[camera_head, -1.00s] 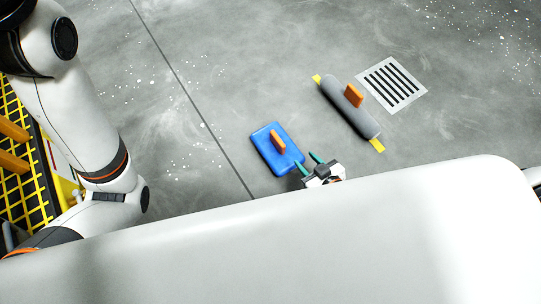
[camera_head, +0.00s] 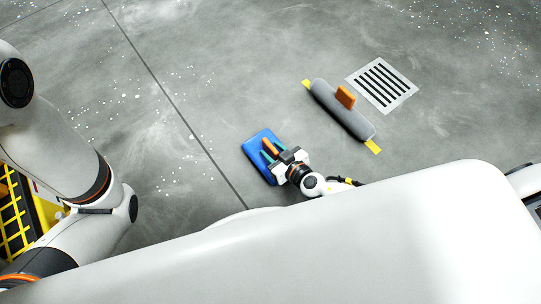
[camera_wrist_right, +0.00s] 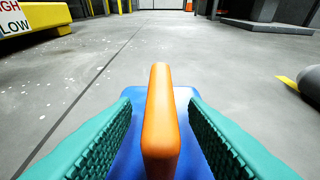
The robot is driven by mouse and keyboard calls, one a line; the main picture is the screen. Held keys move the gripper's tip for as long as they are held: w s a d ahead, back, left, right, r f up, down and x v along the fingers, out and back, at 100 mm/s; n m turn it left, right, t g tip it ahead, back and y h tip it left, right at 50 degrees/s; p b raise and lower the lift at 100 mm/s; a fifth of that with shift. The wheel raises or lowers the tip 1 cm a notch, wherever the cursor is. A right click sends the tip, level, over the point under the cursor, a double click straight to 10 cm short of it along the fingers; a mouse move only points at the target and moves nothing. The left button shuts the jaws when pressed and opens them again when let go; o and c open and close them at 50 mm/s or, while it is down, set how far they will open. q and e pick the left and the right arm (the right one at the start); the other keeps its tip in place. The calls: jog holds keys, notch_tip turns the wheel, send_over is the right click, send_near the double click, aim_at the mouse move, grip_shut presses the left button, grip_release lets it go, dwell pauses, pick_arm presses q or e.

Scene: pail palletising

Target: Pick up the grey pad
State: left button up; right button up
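The grey pad (camera_head: 340,107) is a long rounded grey bar with an upright orange handle (camera_head: 345,97). It lies on the floor right of the middle in the head view, over a yellow strip (camera_head: 373,147) that shows at both ends. Its end also shows at the right edge of the wrist view (camera_wrist_right: 312,83). My right gripper (camera_head: 272,152) is not at the grey pad but over a blue pad (camera_head: 254,147). Its teal fingers are open on either side of the blue pad's orange handle (camera_wrist_right: 161,120), with gaps on both sides. My left gripper is out of view.
A floor grate (camera_head: 382,84) lies just beyond the grey pad. A yellow mesh structure (camera_head: 15,215) stands at the lower left. Open floor lies between the two pads. The wrist view shows a yellow block (camera_wrist_right: 40,18) at the far left.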

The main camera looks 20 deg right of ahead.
jog(key=shift+x, duration=0.9)
jog(key=shift+s+d, duration=0.1)
jog(key=shift+c, duration=0.3)
grip_shut()
